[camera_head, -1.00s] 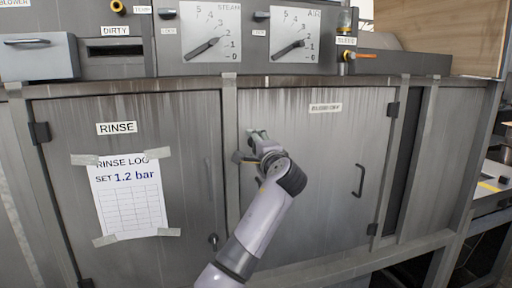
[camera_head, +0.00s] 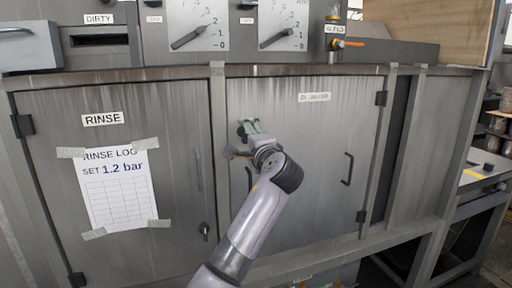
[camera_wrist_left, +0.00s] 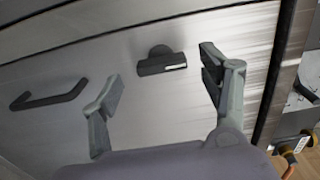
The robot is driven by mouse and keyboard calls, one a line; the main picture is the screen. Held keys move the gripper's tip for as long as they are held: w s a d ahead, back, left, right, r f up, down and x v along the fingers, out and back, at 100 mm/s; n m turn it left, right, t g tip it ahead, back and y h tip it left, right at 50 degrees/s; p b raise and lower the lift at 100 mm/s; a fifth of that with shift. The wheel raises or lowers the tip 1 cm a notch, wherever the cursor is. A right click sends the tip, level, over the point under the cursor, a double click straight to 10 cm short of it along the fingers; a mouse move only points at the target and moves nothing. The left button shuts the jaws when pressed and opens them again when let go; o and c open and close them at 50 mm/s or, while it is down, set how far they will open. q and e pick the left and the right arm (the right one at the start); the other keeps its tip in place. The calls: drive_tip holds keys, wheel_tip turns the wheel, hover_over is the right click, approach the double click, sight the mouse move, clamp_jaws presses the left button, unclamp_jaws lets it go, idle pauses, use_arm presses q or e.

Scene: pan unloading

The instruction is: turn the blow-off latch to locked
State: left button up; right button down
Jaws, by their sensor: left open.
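The blow-off latch is a small black turn-knob (camera_wrist_left: 162,62) on the grey door in the left wrist view; its bar lies nearly level in that picture, with a pale mark at one end. In the head view a dark part of it (camera_head: 242,131) shows just left of my gripper; its setting is hard to read there. My left gripper (camera_head: 256,127) is at the upper left of the blow-off door (camera_head: 310,200). In the wrist view its open fingers (camera_wrist_left: 162,90) stand on either side of the latch, with visible gaps. My right gripper is not in view.
A black handle (camera_wrist_left: 50,95) sits beside the latch in the wrist view. Another handle (camera_head: 348,169) is on the door's right side. The rinse door (camera_head: 180,250) with its own latch (camera_head: 205,230) is at left. Dials and an orange-handled valve (camera_head: 345,43) are above.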

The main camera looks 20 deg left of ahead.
use_arm(q)
drive_tip(key=v, duration=0.8)
drive_tip(key=shift+s+d, duration=0.3)
